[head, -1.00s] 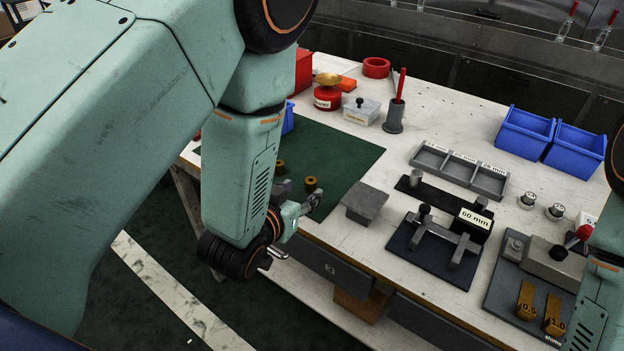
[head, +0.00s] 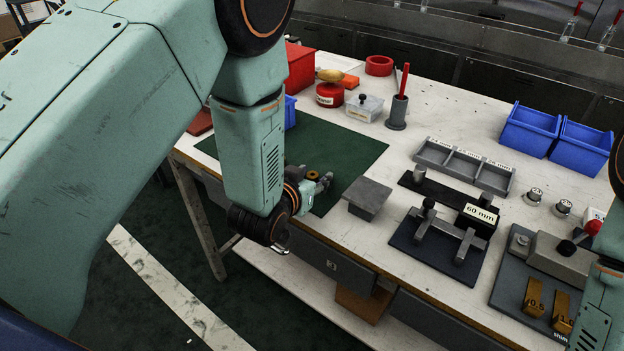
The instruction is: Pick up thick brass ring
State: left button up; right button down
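One small brass ring (head: 313,175) shows on the green mat (head: 345,150), right at the fingers of my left gripper (head: 322,183). My gripper's near parts cover some of it, and I cannot tell whether the fingers touch it or only overlap it in the picture. I cannot tell its thickness. No second ring shows; my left forearm covers part of the mat. The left gripper is low over the mat's front part, seen from behind, with its finger gap unclear. Only a link of my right arm shows at the lower right; its gripper is outside the view.
A grey block (head: 367,198) stands just right of the mat. Farther right are a dark fixture marked 60 mm (head: 440,238), a grey divided tray (head: 465,167) and blue bins (head: 528,132). A red-lidded tin (head: 330,95) and grey pen holder (head: 397,112) stand behind.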

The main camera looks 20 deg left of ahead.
aim_at(308, 176)
pick_arm(q)
jog(key=shift+s+d+r, duration=0.1)
jog(key=c, duration=0.5)
grip_shut()
notch_tip(308, 176, up, 10)
jog(key=p, duration=0.3)
jog(key=shift+s+a+f+m+h, duration=0.3)
jog(key=shift+s+a+f+h, duration=0.1)
jog(key=shift+a+f, duration=0.05)
jog(key=s+a+f+m+g+h, duration=0.1)
jog(key=s+m+g+h, duration=0.4)
jog(key=s, duration=0.9)
jog(key=m+h, duration=0.3)
jog(key=shift+s+f+m+h, duration=0.2)
jog(key=shift+f+m+h, duration=0.1)
jog(key=shift+m, duration=0.1)
